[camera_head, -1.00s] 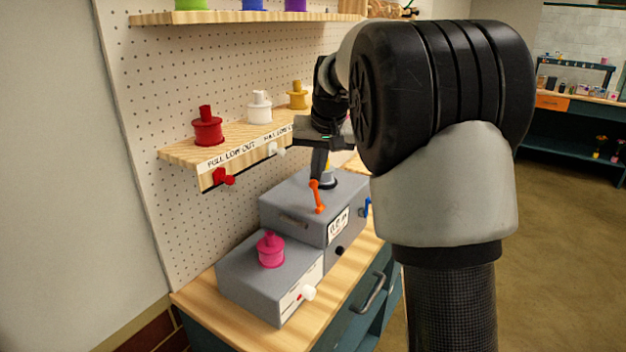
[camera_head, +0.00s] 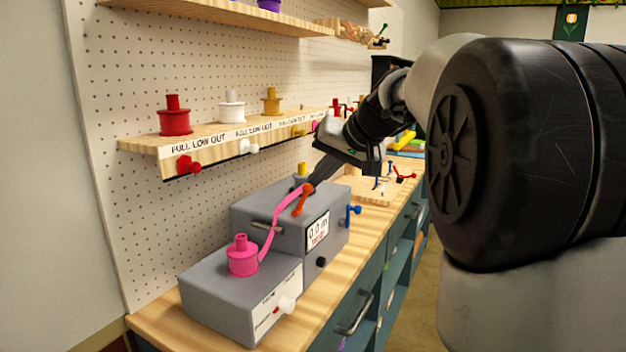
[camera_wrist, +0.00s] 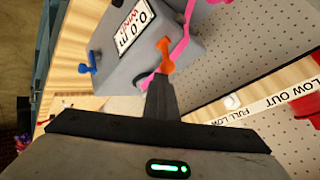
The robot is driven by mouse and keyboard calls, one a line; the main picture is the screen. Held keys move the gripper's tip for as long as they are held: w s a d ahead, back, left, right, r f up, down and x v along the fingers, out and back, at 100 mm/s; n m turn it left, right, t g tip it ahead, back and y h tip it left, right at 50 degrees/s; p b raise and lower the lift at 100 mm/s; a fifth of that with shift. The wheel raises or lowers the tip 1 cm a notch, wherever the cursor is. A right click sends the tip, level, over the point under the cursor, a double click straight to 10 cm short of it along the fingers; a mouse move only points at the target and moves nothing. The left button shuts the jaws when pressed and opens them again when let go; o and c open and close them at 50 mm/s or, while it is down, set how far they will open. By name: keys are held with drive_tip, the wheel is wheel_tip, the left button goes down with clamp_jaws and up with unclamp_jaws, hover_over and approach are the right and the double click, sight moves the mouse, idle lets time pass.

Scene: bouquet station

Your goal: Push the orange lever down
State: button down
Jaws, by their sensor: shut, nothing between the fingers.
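The orange lever (camera_head: 302,199) stands tilted on top of the taller grey machine box (camera_head: 262,210), beside its display reading 0.0 m. A pink ribbon (camera_head: 281,220) runs from the pink spool (camera_head: 242,256) up to the lever area. My gripper (camera_head: 314,180) is shut and empty, its fingertips at the upper end of the lever. In the wrist view the lever (camera_wrist: 165,55) shows just beyond the closed fingertips (camera_wrist: 160,78); whether they touch cannot be told. The ribbon (camera_wrist: 181,40) passes beside the lever there.
A blue lever (camera_head: 353,211) sticks out on the box's right side. A black knob (camera_head: 321,261) and a white knob (camera_head: 287,304) face the front. A shelf (camera_head: 140,146) with red, white and yellow spools hangs behind. The wooden bench (camera_head: 160,322) has free room at the front left.

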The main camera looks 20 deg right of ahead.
drive_tip(key=shift+s, duration=0.15)
drive_tip(key=shift+s+d+r, duration=0.35)
drive_tip(key=shift+s, duration=0.05)
drive_tip(key=shift+s+d+r, duration=0.1)
